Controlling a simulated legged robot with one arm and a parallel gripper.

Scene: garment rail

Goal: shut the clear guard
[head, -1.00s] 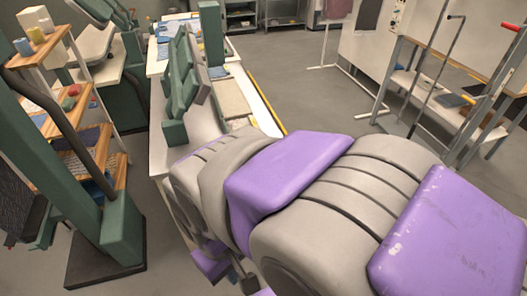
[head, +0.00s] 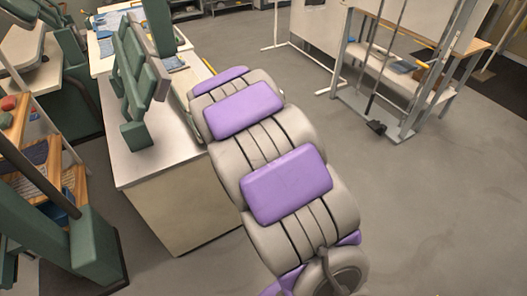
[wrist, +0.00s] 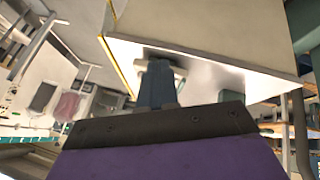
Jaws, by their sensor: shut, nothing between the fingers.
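I cannot make out a clear guard in either view. A green machine (head: 135,70) with upright green parts and a grey plate stands on the white-topped bench (head: 155,165) at the left of the head view. My gripper (wrist: 160,68) shows in the wrist view as narrow blue-grey fingers, shut with nothing between them. In the head view my gripper is hidden beyond my purple and grey arm, which reaches along the bench's right side.
A wooden-shelved rack (head: 35,160) and a green post (head: 95,235) stand left of the bench. A grey-framed table (head: 400,75) stands at the upper right. The floor between bench and table is open to the right of my arm.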

